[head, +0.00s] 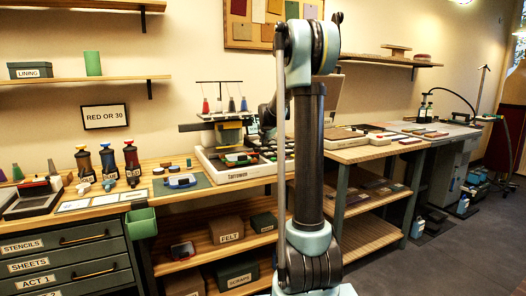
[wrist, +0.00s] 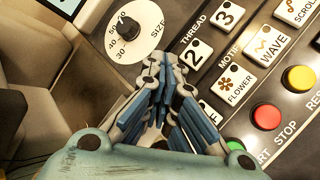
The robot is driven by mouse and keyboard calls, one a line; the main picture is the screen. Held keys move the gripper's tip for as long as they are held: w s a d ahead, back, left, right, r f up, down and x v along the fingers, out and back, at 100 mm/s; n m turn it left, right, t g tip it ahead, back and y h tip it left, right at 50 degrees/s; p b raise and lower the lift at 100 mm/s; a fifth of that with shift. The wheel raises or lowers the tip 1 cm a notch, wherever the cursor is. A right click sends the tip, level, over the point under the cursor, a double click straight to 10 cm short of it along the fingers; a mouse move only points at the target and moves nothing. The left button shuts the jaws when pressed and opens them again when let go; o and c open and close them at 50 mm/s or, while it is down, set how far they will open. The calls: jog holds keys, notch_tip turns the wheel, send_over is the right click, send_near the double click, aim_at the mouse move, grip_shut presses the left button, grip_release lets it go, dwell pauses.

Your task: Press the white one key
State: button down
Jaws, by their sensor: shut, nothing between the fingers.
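In the wrist view, a dark slanted control panel carries a THREAD row of white keys. The white three key (wrist: 228,14) and white two key (wrist: 197,51) show. The place further down that row lies behind my gripper (wrist: 165,72), and I cannot see a white one key. My gripper is shut and empty, its fingertips over the panel just left of and below the two key. I cannot tell whether the tips touch the panel. In the head view my arm hides the gripper.
Beside the THREAD row are MOTIF keys, flower (wrist: 237,85) and wave (wrist: 264,46). A yellow button (wrist: 267,115), a red button (wrist: 301,78) and a partly hidden green button are at the lower right. A size dial (wrist: 129,28) is upper left. The embroidery machine (head: 229,133) stands on the bench.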

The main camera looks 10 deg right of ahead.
aim_at(266, 148)
jog(key=shift+f, duration=0.25)
jog(key=shift+r, duration=0.15)
dwell(0.3)
jog(key=shift+r, duration=0.75)
notch_tip(266, 148, up, 6)
dwell(0.6)
